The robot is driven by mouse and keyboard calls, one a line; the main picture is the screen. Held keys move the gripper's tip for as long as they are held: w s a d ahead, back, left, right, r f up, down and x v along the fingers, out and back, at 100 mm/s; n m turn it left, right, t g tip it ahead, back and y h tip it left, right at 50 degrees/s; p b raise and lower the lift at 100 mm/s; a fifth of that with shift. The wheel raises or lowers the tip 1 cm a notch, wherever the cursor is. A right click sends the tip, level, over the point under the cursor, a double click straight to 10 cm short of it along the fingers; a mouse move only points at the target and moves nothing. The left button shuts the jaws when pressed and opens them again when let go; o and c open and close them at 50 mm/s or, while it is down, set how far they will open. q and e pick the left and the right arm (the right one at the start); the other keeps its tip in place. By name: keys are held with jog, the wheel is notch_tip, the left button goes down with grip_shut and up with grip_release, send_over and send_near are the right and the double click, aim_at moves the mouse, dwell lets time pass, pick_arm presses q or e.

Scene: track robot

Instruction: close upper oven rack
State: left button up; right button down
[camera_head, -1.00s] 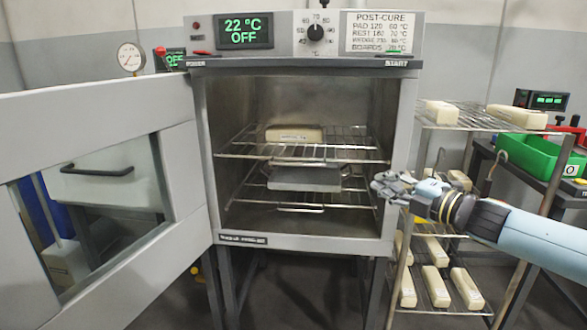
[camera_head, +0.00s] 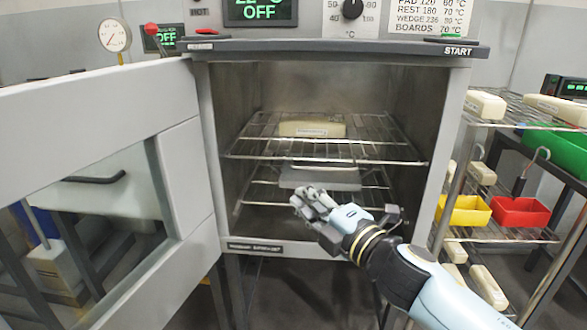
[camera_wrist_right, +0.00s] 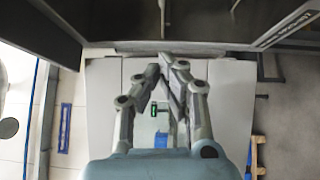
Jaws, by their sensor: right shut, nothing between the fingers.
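The upper oven rack (camera_head: 270,150) is a wire shelf in the open oven, with a cream block (camera_head: 312,129) lying on it. Its front edge sits near the oven mouth. The lower rack (camera_head: 262,186) is below it and carries a grey slab (camera_head: 320,177). My right gripper (camera_head: 302,199) is shut and empty, in front of the oven mouth and below the upper rack's front edge, covering part of the lower rack. In the right wrist view its fingertips (camera_wrist_right: 166,62) meet, pointing toward the oven's front. My left gripper is not in view.
The oven door (camera_head: 110,190) stands wide open on the left. The control panel is above the opening. A wire shelf unit (camera_head: 500,236) with cream blocks, a yellow bin (camera_head: 463,211) and a red bin (camera_head: 519,212) stands on the right, close to my right arm.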

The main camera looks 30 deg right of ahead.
aim_at(298, 155)
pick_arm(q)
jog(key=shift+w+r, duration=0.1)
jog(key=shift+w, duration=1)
pick_arm(e)
jog(key=w+d, duration=0.1)
jog(key=w, duration=0.7)
jog(key=shift+d+r, duration=0.15)
jog(key=shift+d, duration=0.1)
jog(key=shift+w, duration=0.1)
jog(key=w+d, duration=0.1)
jog(key=w, duration=0.1)
jog(key=w+d+b, duration=0.1)
jog(key=w+d, duration=0.1)
jog(key=w, duration=0.1)
jog(key=w+d+b, duration=0.1)
jog(key=w, duration=0.1)
jog(key=shift+w+d, duration=0.35)
jog(key=shift+d, duration=0.05)
jog(key=shift+w+d, duration=0.15)
jog(key=shift+w, duration=0.15)
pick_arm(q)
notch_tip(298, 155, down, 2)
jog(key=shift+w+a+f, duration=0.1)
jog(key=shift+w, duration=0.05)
pick_arm(e)
jog(key=shift+r, duration=0.2)
